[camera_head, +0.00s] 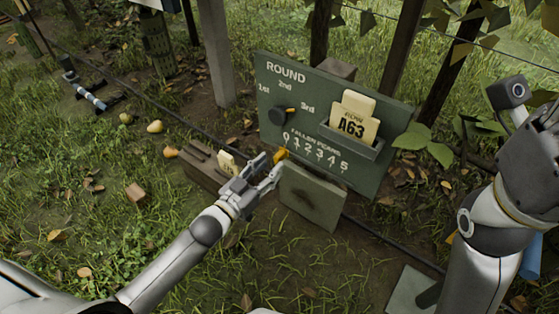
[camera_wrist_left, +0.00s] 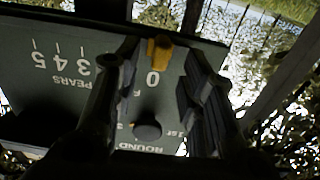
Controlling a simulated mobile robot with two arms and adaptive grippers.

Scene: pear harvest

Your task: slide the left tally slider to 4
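The green board (camera_head: 270,75) carries a "FALLEN PEARS" scale (camera_head: 315,150) numbered 0 to 5. An orange-yellow slider knob (camera_head: 282,154) sits at the 0 end of the scale. My left gripper (camera_head: 271,167) is just in front of the knob, at the board's lower left. In the left wrist view, the same knob (camera_wrist_left: 160,51) shows beside the 0, between my two dark fingers, with gaps on either side. The left gripper is open; contact with the knob is not visible. My right arm stands at the right of the head view, and its fingers are not visible.
A black dial (camera_head: 280,115) sits on the board under "ROUND". Cards reading "A63" (camera_head: 352,125) stand in a holder at its right. A wooden box (camera_head: 203,166) and a grey-green panel (camera_head: 312,197) stand low by my left gripper. Pears (camera_head: 155,126) lie on the grass.

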